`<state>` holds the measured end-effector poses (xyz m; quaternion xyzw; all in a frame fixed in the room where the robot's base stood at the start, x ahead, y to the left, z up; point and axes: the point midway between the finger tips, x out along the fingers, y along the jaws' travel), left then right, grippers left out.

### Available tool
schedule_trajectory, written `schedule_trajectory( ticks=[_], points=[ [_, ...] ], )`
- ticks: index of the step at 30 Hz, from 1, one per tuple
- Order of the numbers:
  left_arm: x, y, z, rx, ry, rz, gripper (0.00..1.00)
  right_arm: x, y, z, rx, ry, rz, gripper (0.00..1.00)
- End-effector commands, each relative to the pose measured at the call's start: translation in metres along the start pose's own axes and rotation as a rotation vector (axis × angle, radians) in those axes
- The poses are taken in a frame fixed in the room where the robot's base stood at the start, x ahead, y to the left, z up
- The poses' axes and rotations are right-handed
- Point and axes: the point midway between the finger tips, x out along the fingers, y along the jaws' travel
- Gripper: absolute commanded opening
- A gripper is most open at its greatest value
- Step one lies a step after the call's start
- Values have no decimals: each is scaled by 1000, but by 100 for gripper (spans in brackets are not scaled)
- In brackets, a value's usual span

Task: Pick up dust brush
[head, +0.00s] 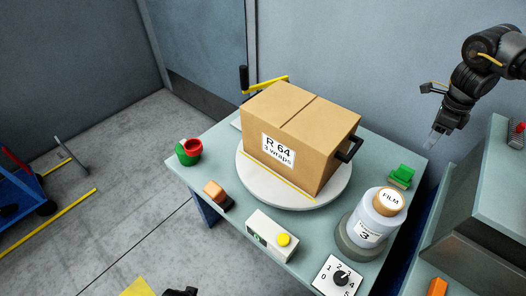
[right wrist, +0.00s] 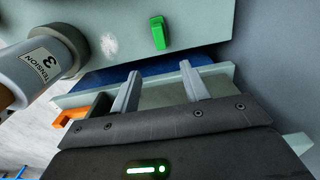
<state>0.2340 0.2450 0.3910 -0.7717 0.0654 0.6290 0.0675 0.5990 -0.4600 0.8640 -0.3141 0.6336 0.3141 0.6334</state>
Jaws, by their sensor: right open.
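A small green piece with a raised grip and a brownish lower part (head: 401,175) stands at the table's right edge and may be the dust brush. It also shows in the right wrist view (right wrist: 158,32). A brown block with a dark lower part (head: 215,193) at the table's front left also looks brush-like; I cannot tell for certain which is the brush. My right gripper (head: 432,140) is open and empty, above and beyond the green piece, apart from it. Its fingers (right wrist: 158,88) show with nothing between them. A dark part at the bottom edge may be my left gripper (head: 180,292).
A carton (head: 300,125) sits on a round white turntable (head: 250,185). A film roll (head: 370,220), dial box (head: 338,277), yellow-button box (head: 268,238) and red-green pot (head: 188,152) share the table (head: 225,150). A grey cabinet (head: 485,190) stands at right.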

Motion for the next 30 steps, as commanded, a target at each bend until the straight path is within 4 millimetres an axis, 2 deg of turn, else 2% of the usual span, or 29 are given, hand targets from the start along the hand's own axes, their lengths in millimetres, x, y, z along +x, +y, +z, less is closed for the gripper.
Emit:
schedule_trajectory(
  ticks=[1, 4, 8, 14, 24, 30],
  points=[
    [18, 0, -2, -1, 9, -1, 0, 29, 0, 0, 0, -1, -1, 45],
    [17, 0, -9, -3, 17, -2, 0, 46, 0, 1, 0, -1, -1, 45],
    [14, -1, -14, -4, 22, -2, 0, 55, 0, 1, 0, -1, -1, 45],
    [9, -1, -16, -4, 23, -3, 0, 57, 0, 0, 0, -1, 0, 45],
    [-8, -2, -26, -6, 36, -4, 0, 103, 0, 0, 1, 0, 2, 45],
    [-10, -2, -26, -6, 35, -4, 0, 111, 0, 1, 0, -1, -1, 45]
  ],
)
